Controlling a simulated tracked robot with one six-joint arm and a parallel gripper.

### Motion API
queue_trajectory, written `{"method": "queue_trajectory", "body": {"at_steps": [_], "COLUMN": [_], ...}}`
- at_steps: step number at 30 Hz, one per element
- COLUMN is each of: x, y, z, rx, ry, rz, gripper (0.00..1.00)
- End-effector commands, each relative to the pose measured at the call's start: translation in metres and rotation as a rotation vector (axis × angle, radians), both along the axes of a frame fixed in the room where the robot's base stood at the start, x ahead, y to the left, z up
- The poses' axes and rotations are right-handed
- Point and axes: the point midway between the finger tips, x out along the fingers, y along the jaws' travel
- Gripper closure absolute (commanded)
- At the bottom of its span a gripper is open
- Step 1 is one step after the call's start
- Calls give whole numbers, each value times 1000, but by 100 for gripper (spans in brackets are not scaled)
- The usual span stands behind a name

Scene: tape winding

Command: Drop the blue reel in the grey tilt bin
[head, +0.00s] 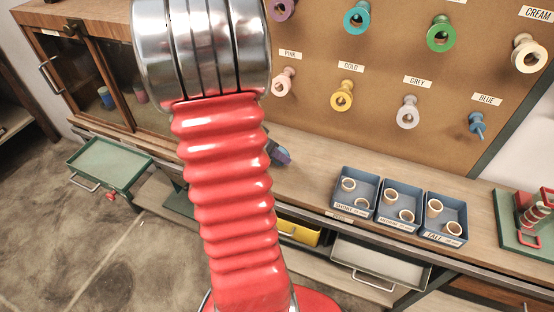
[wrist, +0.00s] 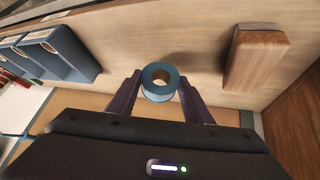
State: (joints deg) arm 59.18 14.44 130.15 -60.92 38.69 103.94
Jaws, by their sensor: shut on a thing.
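In the wrist view the blue reel (wrist: 149,93), a short ring with a pale tan core, sits between the purple fingers of my gripper (wrist: 160,88). The gripper is shut on it. In the head view my red arm hides the reel and most of the gripper. A pale grey open bin (head: 378,266) under the bench front looks like the grey tilt bin.
A yellow bin (head: 298,232) is left of the grey one, partly behind my arm. A green bin (head: 108,163) stands open at far left. Blue trays (head: 357,190) with tape rings stand on the bench. The blue peg (head: 477,124) is bare. A wooden block (wrist: 256,58) lies right.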

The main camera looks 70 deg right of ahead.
Motion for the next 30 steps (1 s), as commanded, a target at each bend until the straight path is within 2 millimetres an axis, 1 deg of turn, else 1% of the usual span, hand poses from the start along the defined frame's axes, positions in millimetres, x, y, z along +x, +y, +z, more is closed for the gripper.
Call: {"method": "queue_trajectory", "body": {"at_steps": [5, 15, 28, 29, 30], "x": [0, -1, -1, 0, 0], "y": [0, 0, 0, 0, 0], "z": [-2, -35, -40, -39, -39], "rx": [0, 2, 1, 1, 1], "ry": [1, 1, 0, 0, -1], "rz": [-1, 0, -1, 0, -1], "gripper": [76, 76, 76, 52, 49]}}
